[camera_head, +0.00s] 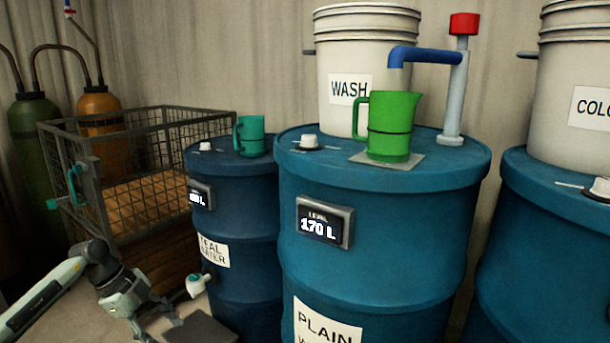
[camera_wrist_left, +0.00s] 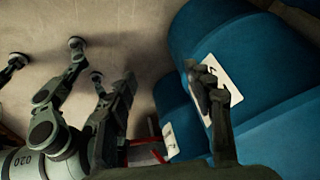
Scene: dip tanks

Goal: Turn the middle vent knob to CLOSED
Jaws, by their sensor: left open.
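The middle vent knob (camera_head: 310,142) is a small white cap on a dark base, on top of the middle blue drum (camera_head: 385,235). A short pale mark lies beside it; I cannot read any OPEN or CLOSED lettering or tell its setting. Similar white knobs sit on the left drum (camera_head: 206,146) and on the right drum (camera_head: 600,187). My left gripper (camera_head: 158,322) is open and empty, low at the bottom left, far below and left of the middle knob. Its spread fingers also show in the left wrist view (camera_wrist_left: 168,98). My right gripper is out of view.
A green jug (camera_head: 390,125) stands on a plate right of the middle knob, under a blue spout (camera_head: 425,56). A white WASH bucket (camera_head: 365,60) stands behind. A teal mug (camera_head: 250,135) is on the left drum. A wire crate (camera_head: 125,205) stands left.

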